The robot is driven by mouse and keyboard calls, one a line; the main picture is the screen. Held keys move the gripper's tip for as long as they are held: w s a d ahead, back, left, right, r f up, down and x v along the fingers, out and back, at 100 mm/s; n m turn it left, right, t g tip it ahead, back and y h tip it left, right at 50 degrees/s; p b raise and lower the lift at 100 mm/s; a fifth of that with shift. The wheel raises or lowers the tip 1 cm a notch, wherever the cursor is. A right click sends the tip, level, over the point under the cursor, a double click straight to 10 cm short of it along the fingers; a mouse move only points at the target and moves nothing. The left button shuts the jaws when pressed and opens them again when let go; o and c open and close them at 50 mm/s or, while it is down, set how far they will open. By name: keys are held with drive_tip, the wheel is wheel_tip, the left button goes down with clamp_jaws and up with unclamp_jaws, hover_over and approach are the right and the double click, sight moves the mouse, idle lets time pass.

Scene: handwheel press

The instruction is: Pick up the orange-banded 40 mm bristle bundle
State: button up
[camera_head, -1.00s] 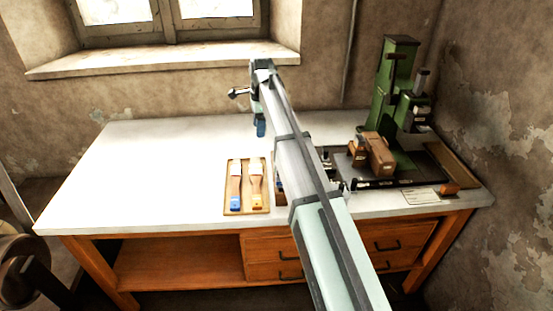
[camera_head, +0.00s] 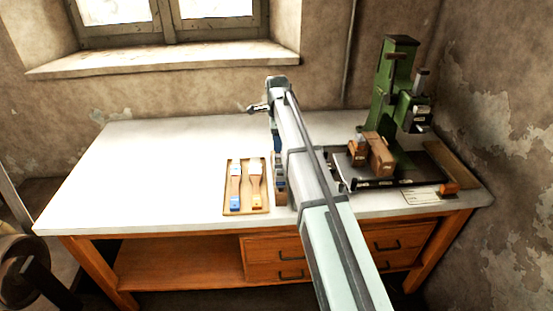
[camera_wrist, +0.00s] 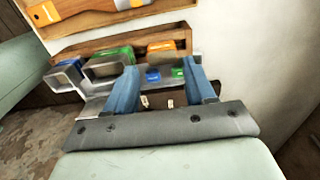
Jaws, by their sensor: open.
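In the wrist view an orange patch (camera_wrist: 160,46) shows on a wooden rack (camera_wrist: 85,50) beyond my fingers. I cannot tell whether it is the bundle's band or a label. No bristle bundle shows clearly. My gripper (camera_wrist: 159,68) is open, its two blue fingers apart and nothing held between them. Beyond the gap are a small blue piece (camera_wrist: 153,75) and a small green piece (camera_wrist: 177,72). In the head view my arm hides most of the rack (camera_head: 281,190), and my gripper is mostly hidden behind the wrist.
A wooden tray (camera_head: 246,212) with two brushes lies left of the rack. Hollow metal ferrules (camera_wrist: 105,70) stand left of my fingers in the wrist view. A green press (camera_head: 395,90) and brown blocks (camera_head: 380,155) stand right. The white bench top (camera_head: 150,165) is clear on the left.

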drive_tip(key=shift+w+a+f, duration=0.1)
drive_tip(key=shift+w+f, duration=0.05)
drive_tip(key=shift+f, duration=2.45)
drive_tip(key=c, duration=0.7)
